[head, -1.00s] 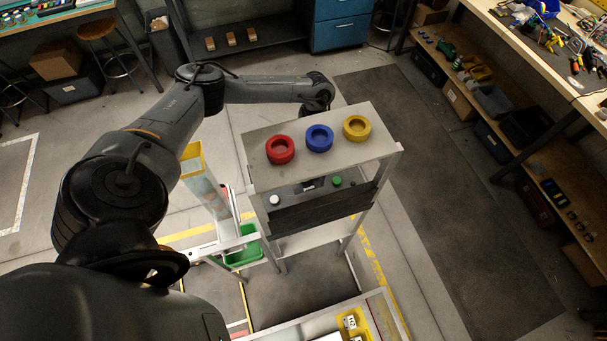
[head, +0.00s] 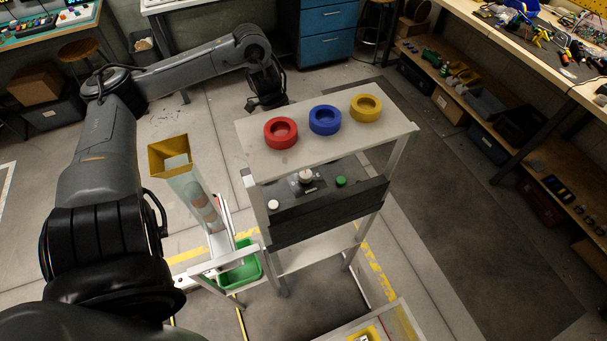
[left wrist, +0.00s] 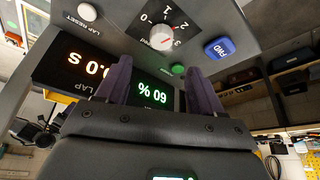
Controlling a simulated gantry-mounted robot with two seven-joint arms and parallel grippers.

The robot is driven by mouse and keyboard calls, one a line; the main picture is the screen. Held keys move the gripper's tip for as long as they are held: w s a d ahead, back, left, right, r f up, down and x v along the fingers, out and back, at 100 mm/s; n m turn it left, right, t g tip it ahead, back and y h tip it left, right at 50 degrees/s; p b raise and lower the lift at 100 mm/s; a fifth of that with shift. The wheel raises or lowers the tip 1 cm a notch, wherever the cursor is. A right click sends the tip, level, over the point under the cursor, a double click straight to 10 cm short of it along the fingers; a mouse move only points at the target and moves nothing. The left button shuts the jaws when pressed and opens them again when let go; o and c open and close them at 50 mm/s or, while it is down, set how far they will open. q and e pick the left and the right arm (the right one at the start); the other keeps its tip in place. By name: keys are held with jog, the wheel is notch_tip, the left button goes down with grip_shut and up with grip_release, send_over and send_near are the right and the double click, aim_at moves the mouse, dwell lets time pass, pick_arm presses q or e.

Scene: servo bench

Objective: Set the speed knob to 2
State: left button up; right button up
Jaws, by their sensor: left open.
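The white speed knob (head: 305,176) stands on the dark panel under the shelf in the head view. My right gripper is not in view.
The shelf top (head: 260,165) carries red (head: 281,146), blue (head: 324,132) and yellow (head: 366,120) rings. Near the knob are a green button (left wrist: 178,69), a blue FWD button (left wrist: 218,47) and a white LAP RESET button (left wrist: 87,12).

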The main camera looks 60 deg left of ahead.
aim_at(305, 174)
pick_arm(q)
jog(key=b+x, duration=0.3)
jog(key=x, duration=0.6)
jog(key=shift+f+b, duration=0.2)
jog(key=shift+b, duration=0.15)
jog(key=shift+w+d+f, duration=0.2)
jog(key=shift+d+f, duration=0.05)
jog(key=shift+f, duration=0.25)
jog(key=shift+c, duration=0.5)
